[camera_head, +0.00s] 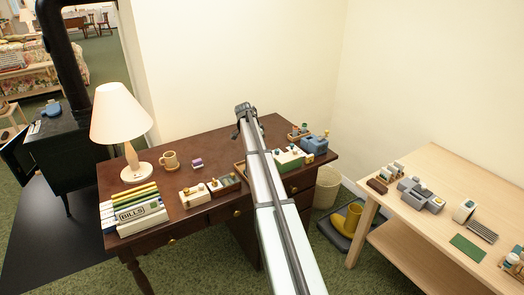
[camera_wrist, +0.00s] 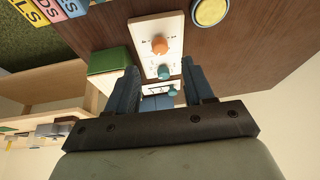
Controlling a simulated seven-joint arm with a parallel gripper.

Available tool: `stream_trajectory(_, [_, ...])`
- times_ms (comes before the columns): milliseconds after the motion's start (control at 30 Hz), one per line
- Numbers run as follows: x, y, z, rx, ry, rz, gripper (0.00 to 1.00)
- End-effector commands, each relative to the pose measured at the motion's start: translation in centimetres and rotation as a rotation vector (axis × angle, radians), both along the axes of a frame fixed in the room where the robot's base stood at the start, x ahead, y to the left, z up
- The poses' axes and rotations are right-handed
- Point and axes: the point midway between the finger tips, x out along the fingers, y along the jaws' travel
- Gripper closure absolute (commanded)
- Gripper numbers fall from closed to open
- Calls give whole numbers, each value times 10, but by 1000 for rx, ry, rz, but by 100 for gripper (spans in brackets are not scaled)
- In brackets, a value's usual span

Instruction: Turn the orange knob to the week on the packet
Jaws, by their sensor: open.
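In the wrist view, an orange knob (camera_wrist: 159,44) stands on a white panel (camera_wrist: 145,28) with small markings I cannot read. A teal knob (camera_wrist: 163,72) is on the same panel. My gripper (camera_wrist: 159,72) is open, its two dark fingers apart with nothing held between them. The orange knob shows beyond the fingertips, apart from them. In the head view my gripper (camera_head: 245,110) is at the far end of my arm, over the back of the dark desk (camera_head: 285,128); its fingers are too small to read there. I cannot identify the packet with certainty.
A green block (camera_wrist: 108,60) is beside the panel, and a yellow disc (camera_wrist: 210,12) lies near it. A pale table (camera_head: 420,235) stands at right.

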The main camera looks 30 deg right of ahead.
Motion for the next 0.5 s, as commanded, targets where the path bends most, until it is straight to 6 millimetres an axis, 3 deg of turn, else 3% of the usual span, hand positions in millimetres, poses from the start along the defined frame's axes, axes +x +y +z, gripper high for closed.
stream_trajectory(200, [-2,16,39,-1,-2,1,48])
stream_trajectory(500, [-4,27,66,0,0,0,48])
